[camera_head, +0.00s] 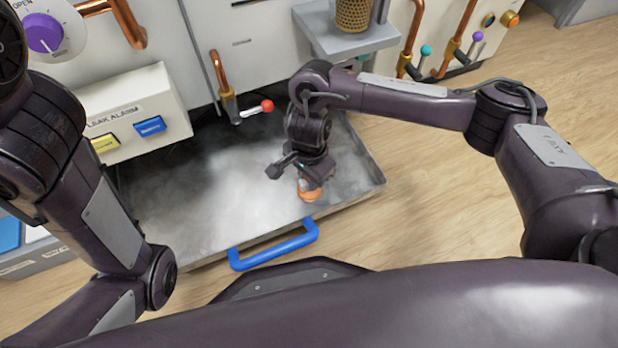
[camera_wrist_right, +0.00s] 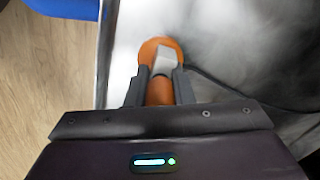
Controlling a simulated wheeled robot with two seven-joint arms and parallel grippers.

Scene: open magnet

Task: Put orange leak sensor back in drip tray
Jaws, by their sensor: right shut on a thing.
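The orange leak sensor (camera_head: 309,190) is under my right gripper, over the front right part of the drip tray. It is round and orange with a grey block on it, as the right wrist view shows (camera_wrist_right: 148,48). My right gripper (camera_head: 302,178) is shut on the sensor, with its two dark fingers on either side in the right wrist view (camera_wrist_right: 158,85). The grey metal drip tray (camera_head: 190,215) has a blue handle (camera_head: 274,246) at its front. I cannot tell whether the sensor touches the tray floor. My left arm is at the left; its gripper is out of view.
A leak alarm box (camera_head: 140,108) with yellow and blue buttons stands at the tray's back left. A copper tap with a red knob (camera_head: 267,105) hangs over the tray's back. A grey shelf (camera_head: 345,38) is behind my right arm. Wooden floor (camera_head: 420,200) lies clear at the right.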

